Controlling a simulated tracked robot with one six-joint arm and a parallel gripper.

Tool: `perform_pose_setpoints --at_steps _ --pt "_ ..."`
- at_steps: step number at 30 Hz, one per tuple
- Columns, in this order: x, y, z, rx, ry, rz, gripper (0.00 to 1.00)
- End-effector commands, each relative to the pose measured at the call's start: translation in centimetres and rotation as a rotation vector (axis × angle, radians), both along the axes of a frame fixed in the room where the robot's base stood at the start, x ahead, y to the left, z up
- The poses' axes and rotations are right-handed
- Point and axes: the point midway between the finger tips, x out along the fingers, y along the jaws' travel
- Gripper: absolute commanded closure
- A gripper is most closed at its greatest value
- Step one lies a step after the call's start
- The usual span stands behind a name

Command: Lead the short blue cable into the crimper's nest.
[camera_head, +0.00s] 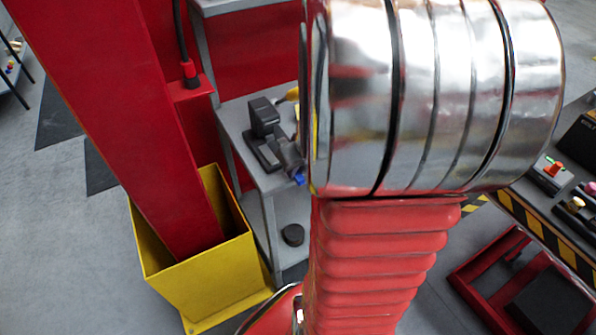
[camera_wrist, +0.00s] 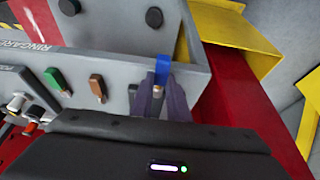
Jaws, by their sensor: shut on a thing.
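The short blue cable (camera_wrist: 162,68) shows in the wrist view between the tips of my gripper (camera_wrist: 159,88), which is shut on it. A small copper-coloured tip shows at its near end. The cable stands against the rim of a grey lettered panel. In the head view my arm covers much of the middle, and a small blue piece (camera_head: 299,180) shows at its left edge; I cannot tell for sure that it is the same cable. A dark device (camera_head: 264,117) on the grey shelf may be the crimper. Its nest cannot be made out.
A green piece (camera_wrist: 57,82) and a brown piece (camera_wrist: 97,87) sit on the panel left of my fingers. A yellow bin (camera_head: 195,285) with a red post (camera_head: 130,130) stands left of the grey shelf (camera_head: 235,120). A control table (camera_head: 560,195) is at right.

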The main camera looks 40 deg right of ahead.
Motion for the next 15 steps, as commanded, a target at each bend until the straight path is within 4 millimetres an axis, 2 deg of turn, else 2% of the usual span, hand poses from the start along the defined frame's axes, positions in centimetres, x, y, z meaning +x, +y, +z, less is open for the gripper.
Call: perform_pose_setpoints --at_steps 15 --pt "3.5 -0.9 0.0 0.0 0.0 0.002 1.0"
